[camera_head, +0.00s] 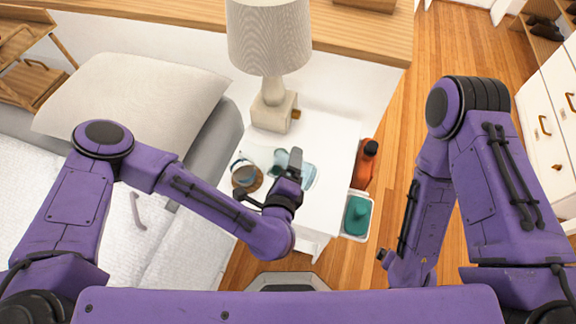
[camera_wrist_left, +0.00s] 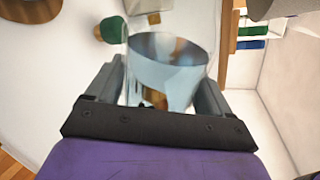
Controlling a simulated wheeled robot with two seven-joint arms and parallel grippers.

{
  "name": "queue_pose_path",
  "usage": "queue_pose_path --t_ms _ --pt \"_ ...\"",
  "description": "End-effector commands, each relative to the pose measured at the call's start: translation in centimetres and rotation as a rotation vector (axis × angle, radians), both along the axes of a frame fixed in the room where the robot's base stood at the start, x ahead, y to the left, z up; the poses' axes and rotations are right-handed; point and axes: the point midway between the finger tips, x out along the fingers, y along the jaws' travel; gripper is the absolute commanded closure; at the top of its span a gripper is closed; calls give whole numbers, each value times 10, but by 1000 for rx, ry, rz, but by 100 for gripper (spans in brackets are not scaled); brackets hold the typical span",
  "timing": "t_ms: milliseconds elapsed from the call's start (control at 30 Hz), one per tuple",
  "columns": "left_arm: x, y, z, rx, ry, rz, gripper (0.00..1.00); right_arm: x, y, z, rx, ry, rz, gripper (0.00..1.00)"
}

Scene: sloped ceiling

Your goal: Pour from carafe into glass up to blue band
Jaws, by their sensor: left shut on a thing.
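A clear vessel with pale bluish contents, seemingly the carafe (camera_head: 303,172), is above the white bedside table. In the left wrist view the clear vessel (camera_wrist_left: 172,72) sits between the two fingers. My left gripper (camera_head: 287,178) is shut on it; the gripper partly hides it in the head view. A second clear vessel, seemingly the glass (camera_head: 243,168), stands at a round brown coaster (camera_head: 250,184), left of my gripper. Its blue band is too small to make out surely. My right gripper (camera_head: 386,258) is low at the right, away from the table; its fingers are unclear.
A lamp (camera_head: 272,112) stands at the table's (camera_head: 325,135) back. An orange bottle (camera_head: 367,163) and a white bin (camera_head: 345,234) with a teal thing (camera_head: 356,214) are at its right side. The bed and pillow (camera_head: 135,105) lie left. Wooden floor is open farther right.

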Motion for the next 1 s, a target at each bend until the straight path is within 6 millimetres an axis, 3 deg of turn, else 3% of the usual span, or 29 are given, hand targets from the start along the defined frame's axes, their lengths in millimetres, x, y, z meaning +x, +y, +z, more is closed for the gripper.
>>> queue_pose_path --t_ms 333,500,1000 --pt "0 -1 1 -2 -3 -1 45 0 0 0 0 0 0 0" --pt "1 -2 3 -37 3 -3 45 0 0 -14 0 0 0 0" --pt "0 -1 5 -44 10 -1 45 0 0 -15 0 0 0 0"
